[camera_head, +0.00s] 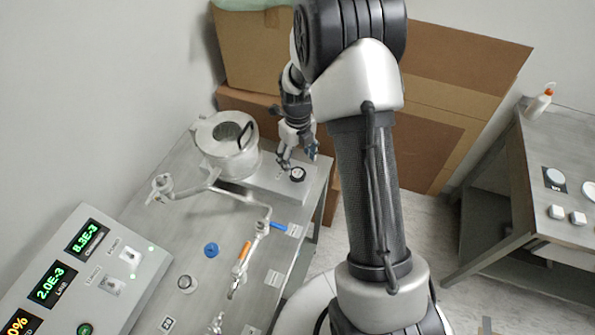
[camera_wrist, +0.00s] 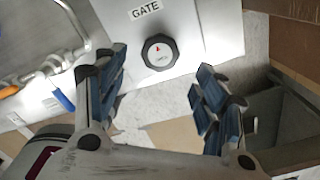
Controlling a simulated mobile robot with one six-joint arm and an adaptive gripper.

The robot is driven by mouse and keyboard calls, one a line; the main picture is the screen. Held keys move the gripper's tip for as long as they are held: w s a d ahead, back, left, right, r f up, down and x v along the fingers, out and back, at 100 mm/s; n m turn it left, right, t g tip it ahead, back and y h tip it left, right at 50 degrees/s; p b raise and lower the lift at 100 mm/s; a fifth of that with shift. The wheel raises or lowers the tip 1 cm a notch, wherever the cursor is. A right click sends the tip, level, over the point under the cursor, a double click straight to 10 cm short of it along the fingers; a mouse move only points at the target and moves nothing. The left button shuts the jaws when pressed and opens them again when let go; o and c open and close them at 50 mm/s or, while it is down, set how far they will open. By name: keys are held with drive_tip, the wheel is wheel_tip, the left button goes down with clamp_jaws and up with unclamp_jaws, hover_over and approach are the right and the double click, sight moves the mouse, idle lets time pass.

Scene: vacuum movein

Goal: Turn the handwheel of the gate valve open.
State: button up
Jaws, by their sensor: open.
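The gate valve's handwheel is a small black round knob (camera_wrist: 160,53) with a light face and a red mark, on a light grey box (camera_wrist: 205,22) labelled GATE. In the head view the handwheel (camera_head: 297,174) sits on top of the box at the far end of the left bench. My gripper (camera_wrist: 152,98) is open and empty, its blue-padded fingers spread on either side below the handwheel in the wrist view. In the head view my gripper (camera_head: 299,157) is just above and behind the handwheel, and does not visibly grip it.
A metal chamber (camera_head: 228,148) with a black handle stands left of the box. Pipes with an orange-handled valve (camera_head: 244,252) and a blue-handled valve (camera_head: 279,227) run along the bench. A display panel (camera_head: 92,270) is at lower left. Cardboard boxes (camera_head: 450,85) stand behind.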

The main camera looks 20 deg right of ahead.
sight(298, 173)
wheel_tip(298, 173, down, 6)
drive_tip(key=shift+f+b, duration=0.15)
drive_tip(key=shift+b, duration=0.2)
drive_tip(key=c, duration=1.1)
drive_tip(key=shift+o, duration=0.2)
